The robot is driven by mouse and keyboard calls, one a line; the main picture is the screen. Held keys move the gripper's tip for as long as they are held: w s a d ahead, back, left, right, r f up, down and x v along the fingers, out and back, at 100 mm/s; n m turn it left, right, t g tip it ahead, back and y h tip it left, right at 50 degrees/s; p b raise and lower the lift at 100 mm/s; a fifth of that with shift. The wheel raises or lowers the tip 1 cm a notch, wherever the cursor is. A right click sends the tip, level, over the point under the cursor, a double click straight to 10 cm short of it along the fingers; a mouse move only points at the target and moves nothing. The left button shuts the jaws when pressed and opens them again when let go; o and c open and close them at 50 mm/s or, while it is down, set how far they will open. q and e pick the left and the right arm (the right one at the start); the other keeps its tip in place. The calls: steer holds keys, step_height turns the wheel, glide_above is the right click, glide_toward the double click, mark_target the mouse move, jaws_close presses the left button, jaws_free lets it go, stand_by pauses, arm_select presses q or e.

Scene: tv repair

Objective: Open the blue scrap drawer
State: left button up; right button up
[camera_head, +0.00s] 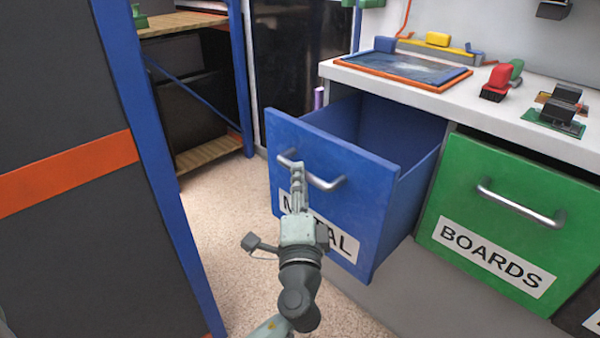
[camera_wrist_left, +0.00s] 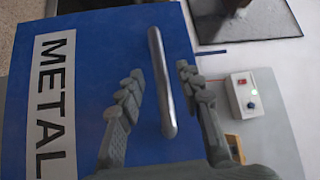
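The blue scrap drawer (camera_head: 372,225), labelled METAL, is pulled well out of the workbench, and its inside shows. Its silver bar handle (camera_head: 325,180) runs across the front. My left gripper (camera_head: 297,172) is at the left part of this handle. In the left wrist view, the fingers of my left gripper (camera_wrist_left: 158,76) are spread apart. The handle (camera_wrist_left: 161,85) lies between them, with a visible gap on both sides. The blue drawer front (camera_wrist_left: 100,60) fills much of that view. My right gripper is in neither view.
The green BOARDS drawer (camera_head: 508,220) is to the right. The bench top (camera_head: 480,110) holds an orange-edged screen (camera_head: 405,70), a red tool (camera_head: 496,84) and circuit boards. A dark cabinet with an orange stripe (camera_head: 65,175) stands close on the left. Speckled floor (camera_head: 225,215) lies between.

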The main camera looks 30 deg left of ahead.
arm_select(q)
steer(key=v, duration=0.8)
steer(key=shift+s, duration=0.35)
steer(key=shift+d, duration=0.1)
steer(key=a+f+n+g, duration=0.3)
steer(key=a+f+g, duration=0.25)
steer(key=f, duration=0.55)
steer(key=s+a+f+n+g+h, duration=0.1)
steer(key=s+f+n+g+h, duration=0.2)
steer(key=s+f, duration=0.4)
steer(key=s+a+f+n+g+h+p, duration=0.1)
steer(key=s+f+n+g+h, duration=0.2)
steer(key=f, duration=1)
steer(key=s+g+h, duration=0.1)
steer(key=s+g, duration=0.2)
steer(key=shift+s+a+f+n, duration=0.25)
steer(key=shift+s+f+n, duration=0.15)
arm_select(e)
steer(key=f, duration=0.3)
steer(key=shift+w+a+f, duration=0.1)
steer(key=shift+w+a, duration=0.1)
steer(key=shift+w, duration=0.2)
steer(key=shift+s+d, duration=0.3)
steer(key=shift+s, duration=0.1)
